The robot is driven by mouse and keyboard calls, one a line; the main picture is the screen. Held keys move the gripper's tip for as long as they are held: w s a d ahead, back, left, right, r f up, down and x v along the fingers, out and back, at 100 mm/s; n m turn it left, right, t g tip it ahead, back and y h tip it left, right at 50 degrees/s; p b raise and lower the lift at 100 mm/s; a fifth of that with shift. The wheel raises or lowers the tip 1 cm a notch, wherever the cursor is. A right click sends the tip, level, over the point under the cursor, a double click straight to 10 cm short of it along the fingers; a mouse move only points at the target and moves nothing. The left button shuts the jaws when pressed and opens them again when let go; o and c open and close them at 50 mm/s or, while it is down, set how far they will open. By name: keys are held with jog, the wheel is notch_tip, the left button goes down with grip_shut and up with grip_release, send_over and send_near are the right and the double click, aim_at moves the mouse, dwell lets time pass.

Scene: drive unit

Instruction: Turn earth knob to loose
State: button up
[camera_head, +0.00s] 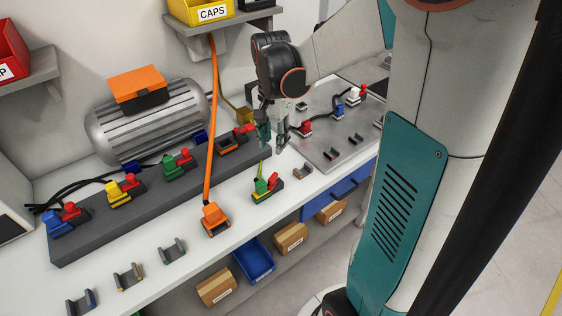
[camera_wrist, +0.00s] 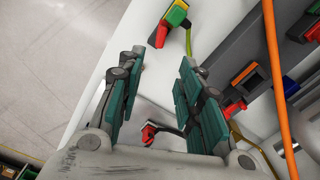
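I cannot read the knob's loose or tight marking.
An orange cable (camera_head: 213,110) runs down to an orange plug (camera_head: 214,218) left of the green connector. A metal plate (camera_head: 340,135) with connectors lies right. Empty clips (camera_head: 130,277) sit in front.

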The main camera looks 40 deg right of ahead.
aim_at(274, 175)
notch_tip(274, 175, down, 14)
jog(key=b, duration=0.4)
jog(key=shift+a+r, duration=0.1)
jog(key=shift+r, duration=0.1)
grip_shut()
